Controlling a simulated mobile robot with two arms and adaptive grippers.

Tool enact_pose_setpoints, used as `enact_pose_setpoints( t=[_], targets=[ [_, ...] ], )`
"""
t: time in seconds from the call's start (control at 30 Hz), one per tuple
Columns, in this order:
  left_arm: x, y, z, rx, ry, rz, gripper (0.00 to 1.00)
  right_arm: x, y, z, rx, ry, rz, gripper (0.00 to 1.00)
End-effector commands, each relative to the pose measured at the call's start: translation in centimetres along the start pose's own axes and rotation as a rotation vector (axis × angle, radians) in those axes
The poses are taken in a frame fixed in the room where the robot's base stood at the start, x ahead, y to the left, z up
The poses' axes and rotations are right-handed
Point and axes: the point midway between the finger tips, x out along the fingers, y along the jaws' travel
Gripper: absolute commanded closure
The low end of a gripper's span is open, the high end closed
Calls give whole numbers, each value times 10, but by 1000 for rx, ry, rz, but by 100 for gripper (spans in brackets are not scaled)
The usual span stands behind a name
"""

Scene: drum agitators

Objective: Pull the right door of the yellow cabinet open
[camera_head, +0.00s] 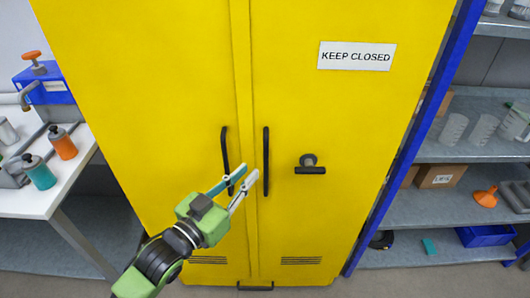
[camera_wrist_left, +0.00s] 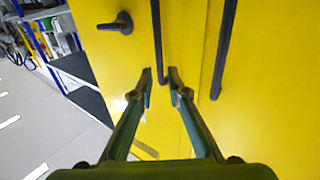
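The yellow cabinet's right door (camera_head: 335,115) looks shut, level with the left door (camera_head: 150,90). Its long black vertical handle (camera_head: 266,160) is near the middle seam; a dark T-shaped knob (camera_head: 310,165) sits to its right. My left gripper (camera_head: 249,172) is open near the handle's lower half, its fingers pointing up and right. In the left wrist view the right door's handle (camera_wrist_left: 159,45) ends between the two open fingertips (camera_wrist_left: 160,72); I cannot tell whether they touch it. The left door's handle (camera_wrist_left: 225,45) is just right of them. My right gripper is not in view.
Blue-framed metal shelves (camera_head: 470,150) with grey cylinders and a cardboard box (camera_head: 440,176) stand close to the cabinet's right side. A strip of grey floor lies before the cabinet.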

Motion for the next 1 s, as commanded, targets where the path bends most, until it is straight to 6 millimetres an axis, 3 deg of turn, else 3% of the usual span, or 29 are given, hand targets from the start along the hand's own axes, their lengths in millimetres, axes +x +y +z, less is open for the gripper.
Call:
enact_pose_setpoints(
  t=[0.2, 0.4, 0.6, 0.9, 1.0],
  targets=[
    [46, 0, -4, -2, 2, 0, 85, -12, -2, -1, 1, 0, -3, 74],
    [75, 0, -2, -1, 1, -1, 85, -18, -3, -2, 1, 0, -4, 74],
    [88, 0, -1, 0, 1, 0, 85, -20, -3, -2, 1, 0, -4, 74],
    [90, 0, 0, 0, 1, 0, 85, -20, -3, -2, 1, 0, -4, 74],
    [90, 0, 0, 0, 1, 0, 100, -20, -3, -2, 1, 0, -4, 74]
  ],
)
